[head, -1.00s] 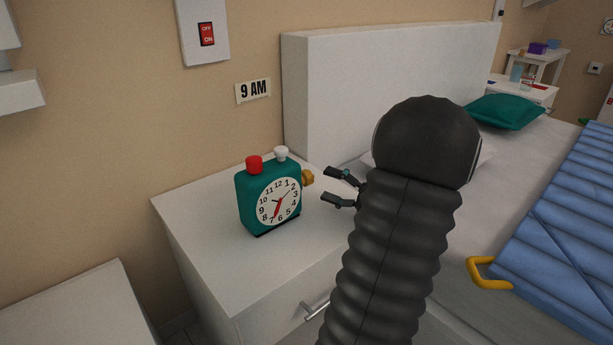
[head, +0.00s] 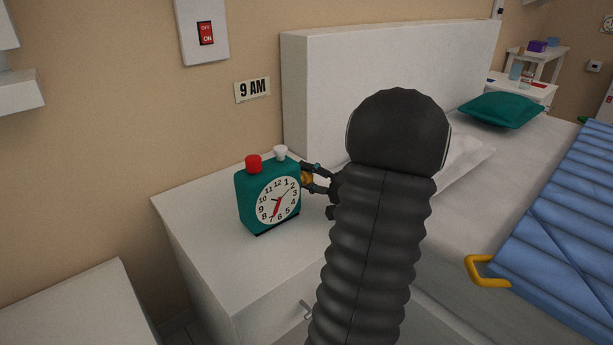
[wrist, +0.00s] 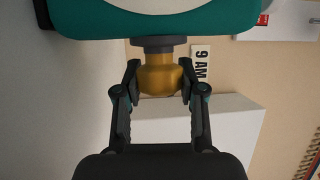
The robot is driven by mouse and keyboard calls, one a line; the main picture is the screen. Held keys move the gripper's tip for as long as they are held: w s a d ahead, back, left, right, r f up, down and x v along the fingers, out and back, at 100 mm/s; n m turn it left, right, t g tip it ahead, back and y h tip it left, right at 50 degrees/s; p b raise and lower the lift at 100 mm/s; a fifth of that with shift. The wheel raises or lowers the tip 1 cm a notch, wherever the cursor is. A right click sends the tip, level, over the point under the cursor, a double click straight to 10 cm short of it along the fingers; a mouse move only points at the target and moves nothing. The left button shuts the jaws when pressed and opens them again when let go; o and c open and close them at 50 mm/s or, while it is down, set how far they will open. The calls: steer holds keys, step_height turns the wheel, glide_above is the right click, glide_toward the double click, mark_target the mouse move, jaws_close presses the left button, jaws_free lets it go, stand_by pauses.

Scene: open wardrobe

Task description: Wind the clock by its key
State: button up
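The teal alarm clock (head: 268,197) stands upright on the white bedside cabinet, its white dial facing the head camera. It has a red button (head: 253,164) and a white button (head: 280,153) on top. Its brass-coloured key (head: 307,179) sticks out from the side of the case at right. In the wrist view the key (wrist: 160,76) lies between the two fingertips, on a grey collar against the teal case (wrist: 230,22). My gripper (head: 313,178) has one finger on each side of the key. In the wrist view my gripper (wrist: 160,82) appears closed against the key's sides.
The cabinet top (head: 200,220) is clear around the clock. A white headboard (head: 385,85) and bed stand close at right, with a green pillow (head: 500,110) and blue cover (head: 560,210). A "9 AM" sign (head: 252,90) and red switch (head: 206,33) are on the wall.

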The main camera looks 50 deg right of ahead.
steer(key=shift+c, duration=1.2)
steer(key=shift+r, duration=0.1)
steer(key=m+g+p, duration=0.1)
steer(key=g+p, duration=0.1)
steer(key=shift+r+g+h+p, duration=0.15)
steer(key=shift+g+h+p, duration=0.15)
steer(key=shift+h, duration=0.1)
steer(key=m+g+p, duration=0.1)
steer(key=g+p, duration=0.1)
steer(key=g, duration=0.1)
steer(key=shift+p, duration=0.35)
steer(key=g, duration=0.1)
steer(key=m+g+p, duration=0.1)
steer(key=g, duration=0.1)
steer(key=shift+f+g, duration=0.2)
steer(key=shift+g, duration=0.1)
steer(key=m+g, duration=0.1)
steer(key=g, duration=0.3)
steer(key=shift+f, duration=0.1)
steer(key=m+g, duration=0.1)
steer(key=g, duration=0.5)
steer(key=shift+f, duration=0.1)
steer(key=m+g+y, duration=0.1)
steer(key=g, duration=0.4)
steer(key=shift+s, duration=0.1)
